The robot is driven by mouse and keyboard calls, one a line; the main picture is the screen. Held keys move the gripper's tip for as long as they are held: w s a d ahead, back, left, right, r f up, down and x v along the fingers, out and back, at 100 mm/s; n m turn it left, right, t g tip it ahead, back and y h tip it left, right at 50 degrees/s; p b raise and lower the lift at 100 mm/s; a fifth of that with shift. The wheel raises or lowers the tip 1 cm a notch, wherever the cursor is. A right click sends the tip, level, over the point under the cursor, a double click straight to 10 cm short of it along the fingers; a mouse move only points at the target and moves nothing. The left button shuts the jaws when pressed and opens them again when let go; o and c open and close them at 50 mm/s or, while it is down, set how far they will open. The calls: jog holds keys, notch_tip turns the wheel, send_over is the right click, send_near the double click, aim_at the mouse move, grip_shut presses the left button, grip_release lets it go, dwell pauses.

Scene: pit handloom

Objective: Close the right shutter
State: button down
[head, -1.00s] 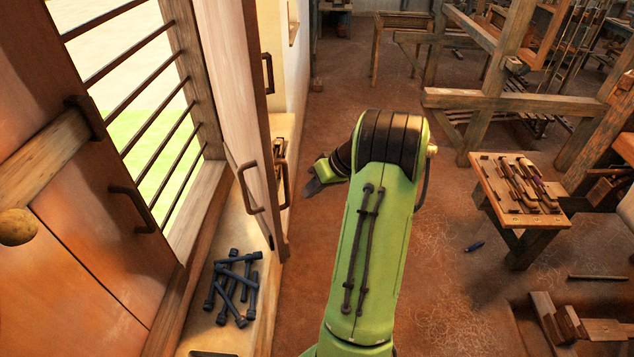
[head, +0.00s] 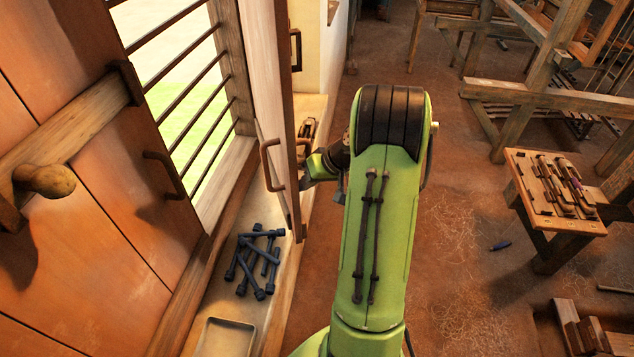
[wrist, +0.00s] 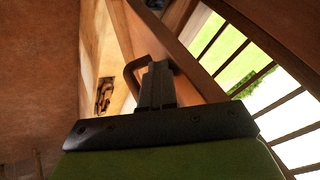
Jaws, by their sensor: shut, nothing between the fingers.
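The right shutter (head: 268,105) stands open, swung out from the barred window and seen nearly edge-on in the head view. A bow handle (head: 270,165) is on its window-side face. My gripper (head: 306,181) is at the shutter's other side, close to its free edge, partly hidden by my arm. In the wrist view, my gripper (wrist: 155,84) is shut and empty, its fingers pointing at a wooden panel that looks like the shutter (wrist: 195,88). A brown bow handle (wrist: 133,74) shows just left of the fingers. I cannot tell whether they touch it.
The left shutter (head: 90,190) covers the window's left part, with a wooden bar (head: 75,135) and knob across it. Several dark bolt-like pieces (head: 258,262) and a shallow tray (head: 222,338) lie on the sill below. A tool-laden stool (head: 530,195) stands right; the floor between is mostly clear.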

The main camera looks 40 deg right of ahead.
jog(key=b, duration=0.2)
send_over(272, 191)
jog(key=s+a, duration=0.3)
jog(key=s, duration=0.2)
jog(key=w+a+m, duration=0.1)
jog(key=w+a, duration=0.7)
jog(key=a, duration=0.1)
jog(key=shift+a+h, duration=0.15)
jog(key=shift+h, duration=0.25)
jog(key=shift+f, duration=0.15)
